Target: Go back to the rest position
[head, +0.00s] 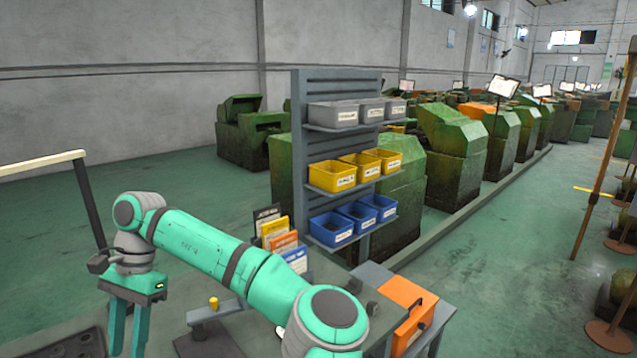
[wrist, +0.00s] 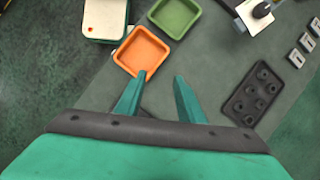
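My gripper (head: 128,335) hangs at the left of the head view, its fingers pointing down. In the wrist view my gripper (wrist: 160,76) has its two fingers clearly apart with nothing between them. Below it is a grey surface. The left fingertip overlaps the near edge of an orange tray (wrist: 142,50) in the picture; I cannot tell how high above it the finger is.
A green tray (wrist: 175,15) and a dark plate with several holes (wrist: 252,95) lie nearby. In the head view, a rack (head: 300,92) with grey, yellow and blue bins stands beyond my arm. An orange box (head: 408,300) is at the right. Green machines (head: 452,150) line the hall.

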